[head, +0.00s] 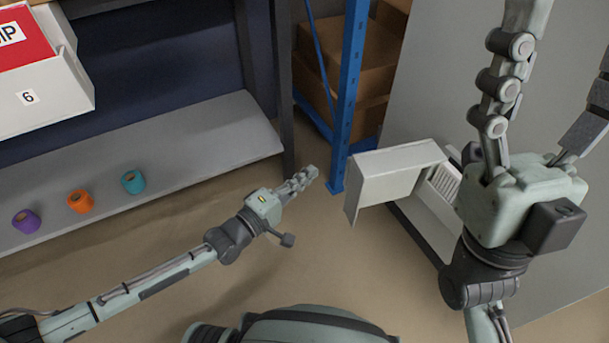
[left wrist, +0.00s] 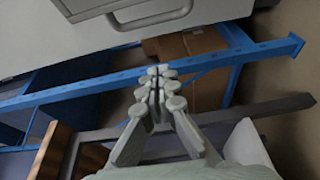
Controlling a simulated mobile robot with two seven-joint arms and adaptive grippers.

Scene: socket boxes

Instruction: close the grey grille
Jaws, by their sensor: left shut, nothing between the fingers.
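A pale grey hinged cover (head: 385,188) stands swung open from a low box on the grey wall at centre right in the head view. Light slats (head: 443,185) show behind its right edge. I cannot tell which part is the grille itself. My left gripper (head: 310,174) is shut and empty, left of the cover and apart from it. It also shows shut in the left wrist view (left wrist: 160,72). My right gripper (head: 565,45) is raised close to the camera, with its fingers spread wide and empty. It hides part of the wall and box.
A blue rack post (head: 350,95) with cardboard boxes (head: 375,55) stands behind my left gripper. A grey shelf (head: 215,130) at left holds purple, orange and teal spools. The left wrist view shows a grey panel with a handle (left wrist: 150,18) at the top. Brown floor lies clear below.

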